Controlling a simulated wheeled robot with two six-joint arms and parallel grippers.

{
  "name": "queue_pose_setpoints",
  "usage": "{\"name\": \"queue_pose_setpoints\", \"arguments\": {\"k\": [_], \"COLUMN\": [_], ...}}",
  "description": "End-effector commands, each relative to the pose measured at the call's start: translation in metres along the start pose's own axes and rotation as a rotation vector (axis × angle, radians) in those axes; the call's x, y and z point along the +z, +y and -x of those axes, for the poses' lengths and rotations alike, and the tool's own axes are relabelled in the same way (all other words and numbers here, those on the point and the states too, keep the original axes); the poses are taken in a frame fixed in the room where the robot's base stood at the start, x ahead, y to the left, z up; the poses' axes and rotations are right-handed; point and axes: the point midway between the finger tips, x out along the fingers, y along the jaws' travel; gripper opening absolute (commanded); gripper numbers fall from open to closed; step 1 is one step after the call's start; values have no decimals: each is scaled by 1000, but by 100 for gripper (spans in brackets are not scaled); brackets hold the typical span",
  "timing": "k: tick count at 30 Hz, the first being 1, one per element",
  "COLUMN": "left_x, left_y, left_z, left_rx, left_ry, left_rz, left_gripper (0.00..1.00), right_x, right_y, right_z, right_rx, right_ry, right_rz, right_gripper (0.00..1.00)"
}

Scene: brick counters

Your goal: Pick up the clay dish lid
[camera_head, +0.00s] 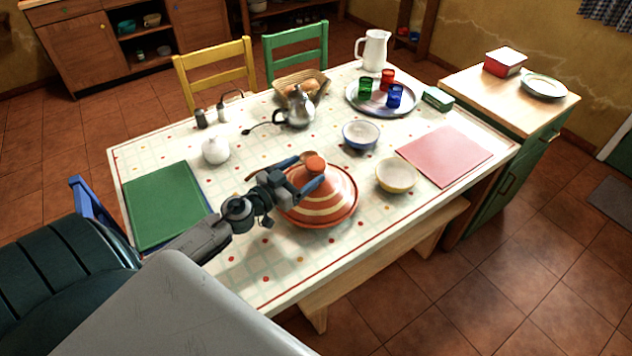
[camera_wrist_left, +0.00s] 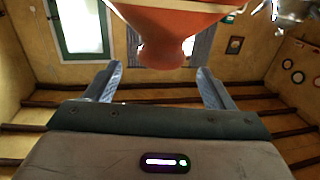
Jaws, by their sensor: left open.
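The clay dish lid (camera_head: 335,191) is an orange cone with cream stripes and a round knob on top. It sits upright on the table near its front edge, with an orange rim below it. My left gripper (camera_head: 303,172) is open at the knob, its two blue fingers apart on either side. In the left wrist view the lid's knob (camera_wrist_left: 163,50) shows upside down, near the gap between the fingertips (camera_wrist_left: 159,68). I cannot tell whether a finger touches it. My right gripper is not in view.
A cream-yellow bowl (camera_head: 396,175) stands close right of the lid, and a blue bowl (camera_head: 361,135) behind. A wooden spoon (camera_head: 273,168) lies behind the gripper. A silver teapot (camera_head: 297,108) and white sugar pot (camera_head: 215,151) stand farther back.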

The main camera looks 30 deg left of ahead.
Motion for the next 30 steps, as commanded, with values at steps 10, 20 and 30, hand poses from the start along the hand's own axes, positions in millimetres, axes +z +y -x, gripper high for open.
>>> {"name": "queue_pose_setpoints", "arguments": {"k": [10, 20, 30], "left_x": [1, 3, 3], "left_y": [-1, -1, -1], "left_z": [-44, -50, -50], "left_rx": [-2, 0, -1], "left_ry": [3, 1, 1], "left_rz": [1, 0, 0], "left_gripper": [76, 76, 10], "right_x": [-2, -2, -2], "right_y": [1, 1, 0], "right_z": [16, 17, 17], "right_rx": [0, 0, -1], "right_ry": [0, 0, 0], "right_rz": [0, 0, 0], "right_gripper": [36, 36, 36]}}
